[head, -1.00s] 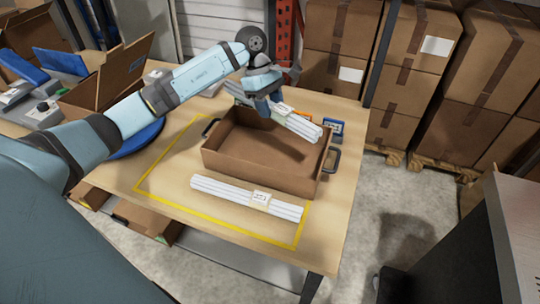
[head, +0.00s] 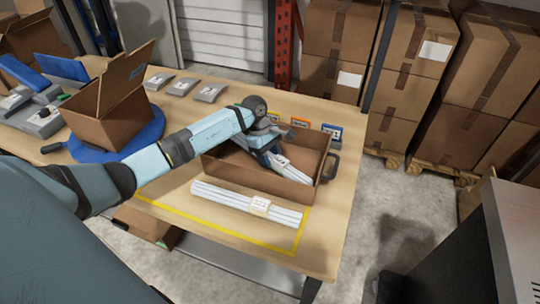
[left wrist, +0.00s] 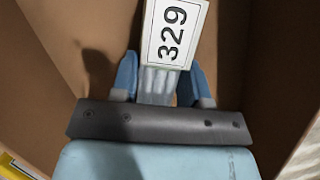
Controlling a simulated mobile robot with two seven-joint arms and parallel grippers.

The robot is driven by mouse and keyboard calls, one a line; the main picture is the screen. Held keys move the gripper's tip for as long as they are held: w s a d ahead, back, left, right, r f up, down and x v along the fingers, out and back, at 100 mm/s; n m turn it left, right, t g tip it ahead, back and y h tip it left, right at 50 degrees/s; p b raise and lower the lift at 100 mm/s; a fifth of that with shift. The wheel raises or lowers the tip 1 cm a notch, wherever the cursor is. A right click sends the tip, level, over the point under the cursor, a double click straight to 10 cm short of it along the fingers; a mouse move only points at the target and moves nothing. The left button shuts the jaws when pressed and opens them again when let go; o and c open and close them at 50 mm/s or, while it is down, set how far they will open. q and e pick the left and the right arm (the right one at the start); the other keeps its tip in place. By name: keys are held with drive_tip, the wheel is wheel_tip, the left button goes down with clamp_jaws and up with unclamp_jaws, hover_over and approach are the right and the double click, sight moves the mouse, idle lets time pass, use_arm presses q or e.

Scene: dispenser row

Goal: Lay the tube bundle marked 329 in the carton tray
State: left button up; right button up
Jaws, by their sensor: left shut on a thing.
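The tube bundle marked 329 (head: 290,168) is pale, with a white label. In the left wrist view its label (left wrist: 171,35) reads 329. My left gripper (head: 268,155) is shut on this bundle, its blue fingers (left wrist: 162,82) on either side of the tubes. The gripper and bundle are down inside the brown carton tray (head: 250,176), between its walls. Whether the bundle touches the tray floor I cannot tell. The arm and gripper hide part of the bundle and tray. My right gripper is not in view.
Another pale tube bundle (head: 228,197) lies in front of the tray, within the yellow tape outline (head: 225,233); its label is too small to read. An open carton (head: 115,105) stands on a blue disc at left. Small coloured boxes (head: 332,130) stand behind the tray.

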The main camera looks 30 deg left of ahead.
use_arm(q)
drive_tip(key=shift+f+b, duration=0.15)
drive_tip(key=shift+b, duration=0.2)
drive_tip(key=o, duration=1)
drive_tip(key=shift+r, duration=0.2)
drive_tip(key=shift+r+p, duration=0.2)
drive_tip(key=shift+p, duration=0.25)
drive_tip(key=b+v, duration=0.1)
drive_tip(key=v, duration=0.9)
drive_tip(key=shift+w+a+r+b, duration=0.1)
drive_tip(key=shift+a+r+b, duration=0.15)
drive_tip(key=shift+b, duration=0.1)
drive_tip(key=shift+a+r, duration=0.2)
drive_tip(key=shift+r, duration=0.3)
